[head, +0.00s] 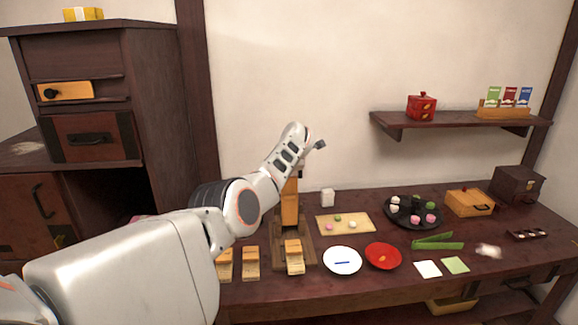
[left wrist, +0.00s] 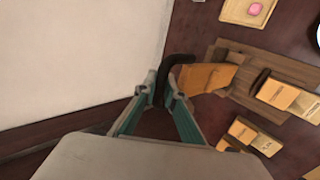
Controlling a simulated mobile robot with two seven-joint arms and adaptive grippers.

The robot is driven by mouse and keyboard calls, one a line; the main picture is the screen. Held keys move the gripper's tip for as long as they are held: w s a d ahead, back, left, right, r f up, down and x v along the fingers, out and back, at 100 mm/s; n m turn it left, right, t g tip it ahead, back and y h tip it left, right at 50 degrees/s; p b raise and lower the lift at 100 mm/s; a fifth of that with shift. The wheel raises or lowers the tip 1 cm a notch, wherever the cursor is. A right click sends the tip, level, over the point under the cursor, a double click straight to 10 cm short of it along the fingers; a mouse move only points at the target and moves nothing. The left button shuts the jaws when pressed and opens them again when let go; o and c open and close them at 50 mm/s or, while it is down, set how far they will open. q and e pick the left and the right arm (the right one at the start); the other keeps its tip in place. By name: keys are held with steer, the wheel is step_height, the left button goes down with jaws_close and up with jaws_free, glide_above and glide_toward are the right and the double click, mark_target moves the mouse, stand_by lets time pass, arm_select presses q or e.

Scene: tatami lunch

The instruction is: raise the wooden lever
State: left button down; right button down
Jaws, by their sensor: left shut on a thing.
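The wooden lever (head: 290,208) stands roughly upright on its dark wooden base (head: 307,252) in the head view. In the left wrist view the orange wooden lever (left wrist: 208,78) ends in a curved black handle (left wrist: 182,64). My left gripper (left wrist: 161,88) is shut on that black handle, its teal fingers on either side. In the head view my left arm reaches over the table to the lever's top and hides the grip. My right gripper is in neither view.
Wooden blocks (head: 251,263) lie beside the base at the table's front. A white plate (head: 343,269), a red plate (head: 383,249) and a board with sweets (head: 357,217) stand to the right. A dark cabinet (head: 158,120) stands at left; a shelf (head: 455,121) hangs at right.

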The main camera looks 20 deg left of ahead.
arm_select(q)
steer(key=shift+w+a+r, duration=0.1)
steer(key=shift+a+r, duration=0.1)
steer(key=shift+r, duration=0.15)
